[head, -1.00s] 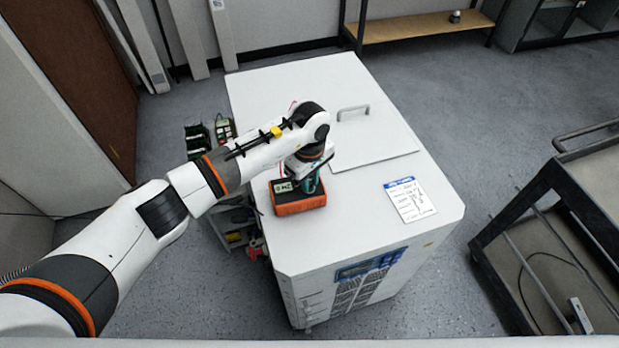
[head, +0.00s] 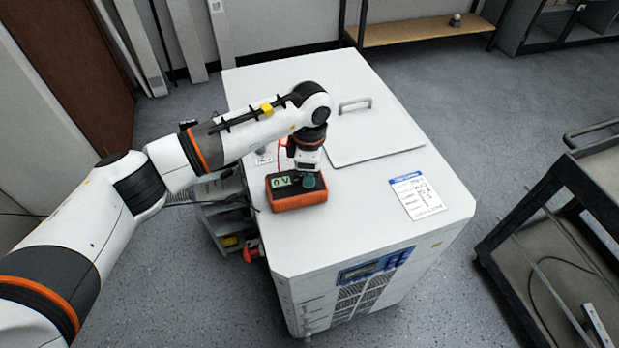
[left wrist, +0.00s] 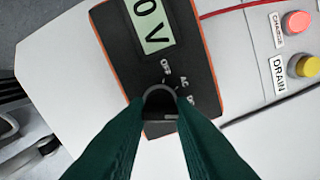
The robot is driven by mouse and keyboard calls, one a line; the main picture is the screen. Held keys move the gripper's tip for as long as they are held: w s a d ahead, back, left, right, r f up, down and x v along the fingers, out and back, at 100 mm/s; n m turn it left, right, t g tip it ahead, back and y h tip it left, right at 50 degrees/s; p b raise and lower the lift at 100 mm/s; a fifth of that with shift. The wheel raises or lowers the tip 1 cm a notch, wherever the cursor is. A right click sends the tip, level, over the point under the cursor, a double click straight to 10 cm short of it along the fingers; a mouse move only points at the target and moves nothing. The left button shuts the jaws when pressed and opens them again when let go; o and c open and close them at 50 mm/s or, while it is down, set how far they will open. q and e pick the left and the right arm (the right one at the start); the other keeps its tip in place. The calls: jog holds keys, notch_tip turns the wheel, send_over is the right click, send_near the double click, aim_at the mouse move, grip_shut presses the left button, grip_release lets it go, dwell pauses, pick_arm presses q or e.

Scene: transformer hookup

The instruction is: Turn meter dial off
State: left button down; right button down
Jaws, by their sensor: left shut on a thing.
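The orange and black meter (head: 285,201) lies on the white cabinet top, with its display (head: 285,181) showing 0 V. My left gripper (head: 309,181) points down over the meter's right half. In the left wrist view the meter (left wrist: 120,60) shows OFF, AC and a partly hidden label around the dial (left wrist: 160,91). The green fingertips of my left gripper (left wrist: 161,102) are shut on the dial from both sides. They cover most of it, so I cannot tell which mark it points to. My right gripper is not in view.
The white cabinet (head: 400,255) carries a paper sheet (head: 418,197) and a handled panel (head: 375,125). Red and yellow buttons (left wrist: 304,66) sit beside the meter, with a DRAIN label. A cart (head: 560,220) stands at the right.

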pick_arm(q)
jog(key=n+b, duration=0.2)
jog(key=n, duration=0.1)
jog(key=shift+w+f+n+b, duration=0.1)
jog(key=shift+f+n+b, duration=0.05)
jog(key=shift+n+b, duration=0.25)
jog(key=n+b, duration=0.3)
jog(key=n, duration=0.1)
jog(key=shift+n, duration=0.3)
jog(key=n+b, duration=0.2)
jog(key=n, duration=0.2)
jog(key=shift+n+b, duration=1)
jog(key=shift+n, duration=0.7)
jog(key=shift+r+n, duration=0.2)
jog(key=shift+n, duration=0.1)
jog(key=c, duration=1.2)
grip_release()
jog(key=shift+c, duration=0.2)
notch_tip(320, 180, up, 12)
jog(key=b, duration=0.1)
jog(key=shift+b, duration=0.3)
